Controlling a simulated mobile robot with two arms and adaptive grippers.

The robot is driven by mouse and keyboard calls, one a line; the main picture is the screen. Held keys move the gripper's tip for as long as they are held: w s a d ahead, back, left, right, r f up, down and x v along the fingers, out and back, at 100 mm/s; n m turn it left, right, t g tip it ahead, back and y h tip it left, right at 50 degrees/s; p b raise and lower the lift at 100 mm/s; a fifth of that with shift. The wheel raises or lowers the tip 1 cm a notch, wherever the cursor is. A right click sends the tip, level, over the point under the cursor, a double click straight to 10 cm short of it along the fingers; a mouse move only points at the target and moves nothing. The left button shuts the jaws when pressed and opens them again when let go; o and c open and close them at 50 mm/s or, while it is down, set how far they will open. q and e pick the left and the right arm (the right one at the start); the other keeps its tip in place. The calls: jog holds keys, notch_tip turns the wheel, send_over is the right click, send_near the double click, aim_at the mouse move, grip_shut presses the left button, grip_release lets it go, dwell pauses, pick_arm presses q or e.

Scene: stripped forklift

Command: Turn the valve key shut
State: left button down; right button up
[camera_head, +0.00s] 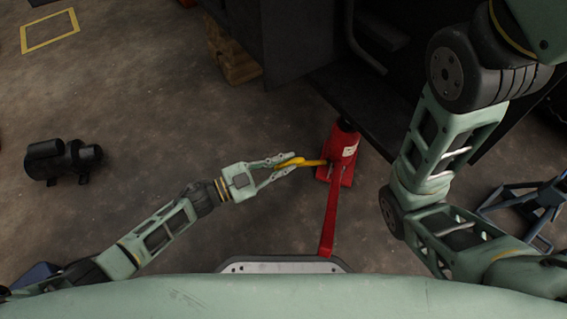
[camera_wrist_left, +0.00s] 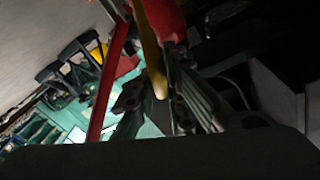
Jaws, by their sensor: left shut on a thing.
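A red bottle jack (camera_head: 342,150) stands on the floor right of centre, with a long red handle (camera_head: 329,215) reaching toward my base. A yellow valve key (camera_head: 311,162) sticks out from the jack's left side. My left gripper (camera_head: 290,163) is shut on the key's outer end. In the left wrist view the yellow key (camera_wrist_left: 152,50) runs down between the fingers of my gripper (camera_wrist_left: 160,100), with the red jack (camera_wrist_left: 166,14) above it and the red handle (camera_wrist_left: 106,85) to the left. My right gripper is not in view; only the right arm shows.
A dark machine body (camera_head: 290,35) stands behind the jack, with a wooden block (camera_head: 232,58) under it. A black motor-like part (camera_head: 64,160) lies on the floor at the left. A blue stand (camera_head: 530,208) is at the far right. The floor left of the jack is clear.

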pick_arm(q)
jog(key=m+g, duration=0.3)
jog(key=m, duration=0.1)
jog(key=m+g, duration=0.3)
jog(key=m, duration=0.2)
jog(key=shift+w+b, duration=0.15)
jog(key=shift+b, duration=0.2)
jog(key=m+g+y, duration=0.1)
jog(key=m+g, duration=0.1)
jog(key=m, duration=0.1)
jog(key=shift+m+g+y, duration=0.9)
jog(key=shift+m+g, duration=0.1)
jog(key=shift+m, duration=0.9)
jog(key=c, duration=1.8)
grip_release()
jog(key=shift+o, duration=0.2)
jog(key=v, duration=1.2)
